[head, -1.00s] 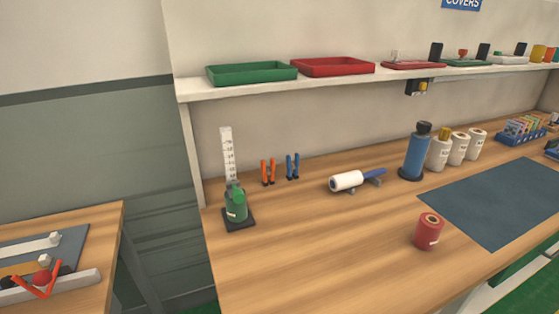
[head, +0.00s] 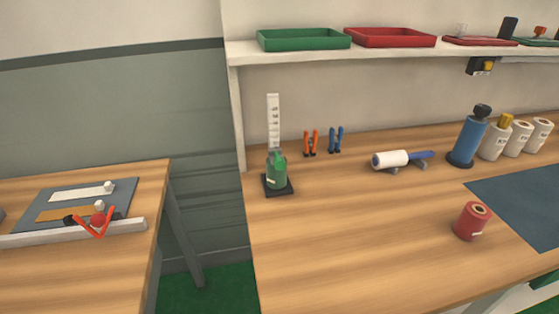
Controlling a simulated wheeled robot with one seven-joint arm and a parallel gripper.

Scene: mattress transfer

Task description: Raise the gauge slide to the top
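A tall white upright strip with dark marks (head: 274,118) stands near the left end of the long wooden bench and looks like the gauge scale. A green bottle-shaped body (head: 277,172) with a pale label stands low in front of it, on a square black base (head: 277,189). I cannot tell which part is the slide; the green body hides the lower end of the strip. My gripper is not in view.
Orange pliers (head: 311,142) and blue pliers (head: 336,139) stand right of the gauge. A white roller (head: 391,160) and a red can (head: 472,221) are farther right. The bench front before the gauge is clear. A gap separates the left table (head: 100,265).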

